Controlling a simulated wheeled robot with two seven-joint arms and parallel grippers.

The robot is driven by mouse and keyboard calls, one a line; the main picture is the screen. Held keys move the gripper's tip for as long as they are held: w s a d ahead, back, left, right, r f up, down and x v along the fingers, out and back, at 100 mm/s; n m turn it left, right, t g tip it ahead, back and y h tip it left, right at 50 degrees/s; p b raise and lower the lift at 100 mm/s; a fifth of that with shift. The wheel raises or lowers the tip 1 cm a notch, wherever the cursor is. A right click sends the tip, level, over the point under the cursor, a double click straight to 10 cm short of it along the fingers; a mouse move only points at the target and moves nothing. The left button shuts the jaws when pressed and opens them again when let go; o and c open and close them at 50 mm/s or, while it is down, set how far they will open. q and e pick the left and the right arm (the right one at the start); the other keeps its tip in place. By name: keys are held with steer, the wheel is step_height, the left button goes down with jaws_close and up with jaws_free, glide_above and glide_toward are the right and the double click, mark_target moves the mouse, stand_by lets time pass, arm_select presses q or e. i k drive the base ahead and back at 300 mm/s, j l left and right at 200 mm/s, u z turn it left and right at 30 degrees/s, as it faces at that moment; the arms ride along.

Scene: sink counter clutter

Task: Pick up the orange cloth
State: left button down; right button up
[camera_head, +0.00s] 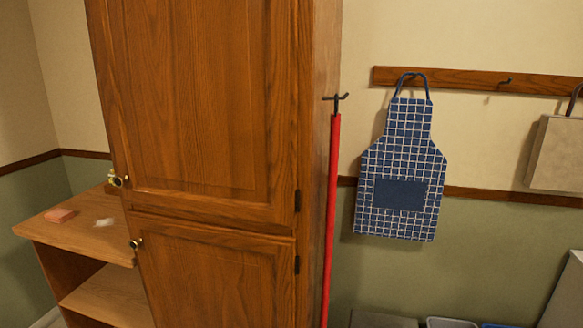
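A small flat salmon-orange thing (60,215) lies on the wooden counter top (68,238) at the left of the head view. It is too small to tell whether it is a folded orange cloth or a block. A crumpled whitish thing (103,222) lies to its right on the same top. No other orange cloth shows. Neither of my grippers is in view.
A tall wooden cabinet (215,100) with shut doors stands in the middle and hides part of the counter. A red pole (332,220) hangs beside it. A blue checked apron (400,170) hangs from a wall rail (465,80). Bins (450,323) stand below.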

mark_target(60, 216)
steer(key=u, duration=1.55)
steer(key=i+j, duration=0.25)
steer(key=i, duration=0.4)
steer(key=i+j+u, duration=0.15)
steer(key=i, duration=0.45)
steer(key=i+j, duration=0.25)
steer(key=i, duration=0.4)
steer(key=i+j+u, duration=0.15)
steer(key=i, duration=0.5)
steer(key=i+l, duration=0.35)
steer(key=i, duration=0.2)
